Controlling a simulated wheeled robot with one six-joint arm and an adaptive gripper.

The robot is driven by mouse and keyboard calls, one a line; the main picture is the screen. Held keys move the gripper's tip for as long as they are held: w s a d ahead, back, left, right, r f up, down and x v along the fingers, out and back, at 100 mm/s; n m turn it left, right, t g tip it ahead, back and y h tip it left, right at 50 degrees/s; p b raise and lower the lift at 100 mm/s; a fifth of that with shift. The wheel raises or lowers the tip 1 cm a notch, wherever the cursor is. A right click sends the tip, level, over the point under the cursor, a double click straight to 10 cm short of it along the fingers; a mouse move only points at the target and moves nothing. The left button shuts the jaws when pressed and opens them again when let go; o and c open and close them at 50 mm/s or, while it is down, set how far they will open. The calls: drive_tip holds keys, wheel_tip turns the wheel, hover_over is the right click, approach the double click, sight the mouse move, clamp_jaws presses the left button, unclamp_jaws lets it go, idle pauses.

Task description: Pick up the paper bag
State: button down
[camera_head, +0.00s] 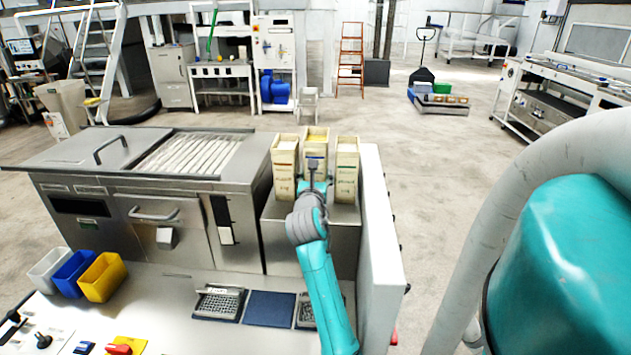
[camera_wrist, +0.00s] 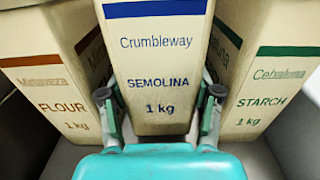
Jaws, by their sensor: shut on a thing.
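Three tall cream paper bags stand side by side. The middle one, the semolina bag (camera_head: 317,143), has a blue stripe and reads "SEMOLINA 1 kg" in the wrist view (camera_wrist: 157,55). My gripper (camera_wrist: 160,94) is shut on it, with one finger against each side, low on the bag. In the head view my gripper (camera_head: 314,172) covers the bag's lower part. The flour bag (camera_head: 285,165) with a brown stripe is on the left. The starch bag (camera_head: 346,170) with a green stripe is on the right. I cannot tell whether the semolina bag is lifted.
The neighbouring bags stand close to my fingers on a metal stand (camera_head: 340,235). A steel machine (camera_head: 150,180) is on the left. A white panel (camera_head: 380,240) rises on the right. Yellow (camera_head: 103,277), blue and white bins sit at the front left.

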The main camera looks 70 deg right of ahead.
drive_tip(key=shift+r, duration=0.75)
drive_tip(key=v, duration=1.8)
